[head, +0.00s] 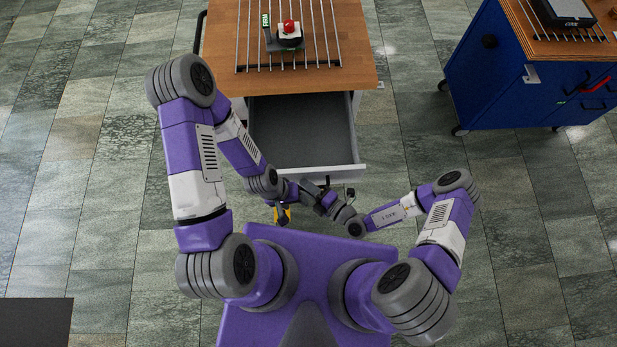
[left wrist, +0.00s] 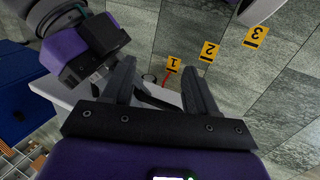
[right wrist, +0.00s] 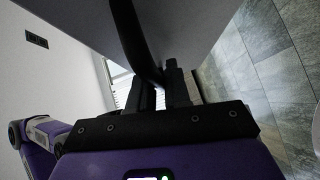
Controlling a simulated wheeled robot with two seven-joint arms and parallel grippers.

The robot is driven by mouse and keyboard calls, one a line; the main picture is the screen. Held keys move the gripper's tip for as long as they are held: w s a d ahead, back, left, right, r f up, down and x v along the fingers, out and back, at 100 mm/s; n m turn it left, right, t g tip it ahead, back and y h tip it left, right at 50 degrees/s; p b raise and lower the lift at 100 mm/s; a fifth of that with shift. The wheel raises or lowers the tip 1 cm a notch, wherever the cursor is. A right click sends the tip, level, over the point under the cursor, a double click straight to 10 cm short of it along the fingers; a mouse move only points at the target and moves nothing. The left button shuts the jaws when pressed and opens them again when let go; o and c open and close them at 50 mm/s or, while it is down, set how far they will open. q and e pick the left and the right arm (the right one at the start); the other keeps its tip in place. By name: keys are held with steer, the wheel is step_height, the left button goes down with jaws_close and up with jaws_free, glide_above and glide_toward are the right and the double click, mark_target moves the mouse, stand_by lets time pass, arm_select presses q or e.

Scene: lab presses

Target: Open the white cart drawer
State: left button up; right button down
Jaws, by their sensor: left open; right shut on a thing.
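The white cart drawer (head: 300,130) stands pulled out from under the cart's wooden top, its empty grey inside visible in the head view. Its white front edge (head: 345,171) faces me. My right gripper (head: 337,187) is at the drawer front. In the right wrist view its fingers (right wrist: 163,92) are shut on a black bar handle (right wrist: 136,35). My left gripper (head: 283,207) is lower and to the left, in front of the drawer. In the left wrist view its fingers (left wrist: 160,85) are apart, with nothing clearly held between them.
The wooden cart top (head: 220,65) carries a metal rack with a red-buttoned device (head: 289,32). A blue cabinet (head: 500,75) stands to the right, across a strip of clear tiled floor. Yellow numbered floor markers (left wrist: 209,51) show in the left wrist view.

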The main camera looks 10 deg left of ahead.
steer(key=c, duration=1.2)
jaws_free()
steer(key=v, duration=0.7)
steer(key=shift+d+p, duration=0.3)
steer(key=shift+s+r, duration=0.1)
steer(key=shift+s, duration=0.05)
